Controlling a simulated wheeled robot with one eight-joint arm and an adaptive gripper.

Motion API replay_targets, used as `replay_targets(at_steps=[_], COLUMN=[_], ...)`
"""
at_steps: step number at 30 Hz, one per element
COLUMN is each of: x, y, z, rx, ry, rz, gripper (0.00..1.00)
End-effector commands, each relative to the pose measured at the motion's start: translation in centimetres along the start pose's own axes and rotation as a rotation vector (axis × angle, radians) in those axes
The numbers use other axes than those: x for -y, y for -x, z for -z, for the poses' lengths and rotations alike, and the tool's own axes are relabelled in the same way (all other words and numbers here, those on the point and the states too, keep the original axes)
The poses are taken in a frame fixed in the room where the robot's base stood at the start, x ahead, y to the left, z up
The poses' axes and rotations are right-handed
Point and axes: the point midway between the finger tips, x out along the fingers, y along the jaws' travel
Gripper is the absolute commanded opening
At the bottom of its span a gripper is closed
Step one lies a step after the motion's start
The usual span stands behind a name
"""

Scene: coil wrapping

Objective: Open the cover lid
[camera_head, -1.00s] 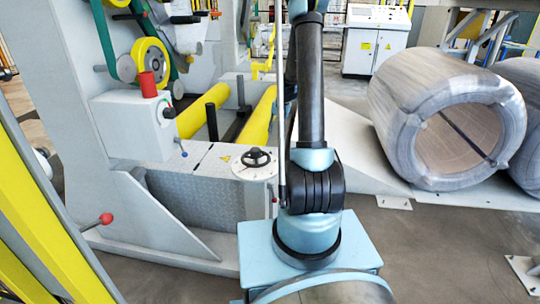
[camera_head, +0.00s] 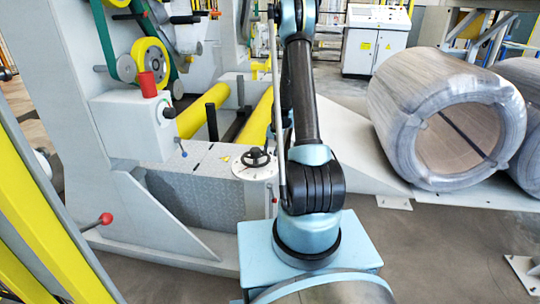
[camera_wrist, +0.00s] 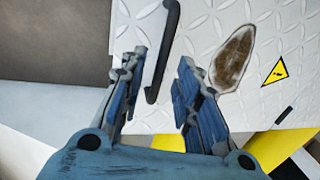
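The cover lid is a pale diamond-patterned plate (camera_wrist: 205,45) filling the upper right of the wrist view. A black bar handle (camera_wrist: 168,45) is fixed on it. In the head view, a plate with a warning sticker (camera_head: 200,167), apparently this lid, lies flat on the machine's low housing. My gripper (camera_wrist: 162,66) is open and empty. The handle shows between its two fingers in the picture; I cannot tell how deep it sits between them, and no finger clearly touches it.
A brown oval patch (camera_wrist: 233,58) and a yellow warning triangle (camera_wrist: 275,72) are on the plate. Wrapped coils (camera_head: 392,105) stand to the right.

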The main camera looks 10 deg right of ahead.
Motion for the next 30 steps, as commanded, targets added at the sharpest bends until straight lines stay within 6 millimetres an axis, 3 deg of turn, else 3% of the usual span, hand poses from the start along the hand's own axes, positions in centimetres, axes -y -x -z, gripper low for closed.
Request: replay_targets(at_steps=[12, 16, 17, 30], x=[0.0, 0.0, 0.0, -0.8], y=[-0.6, -0.6, -0.6, 0.6], z=[0.0, 0.0, 0.0, 0.4], rx=[0.0, 0.0, 0.0, -0.002], ry=[0.0, 0.0, 0.0, -0.014], rz=[0.0, 0.0, 0.0, -0.027], gripper=[0.3, 0.03, 0.0, 0.0])
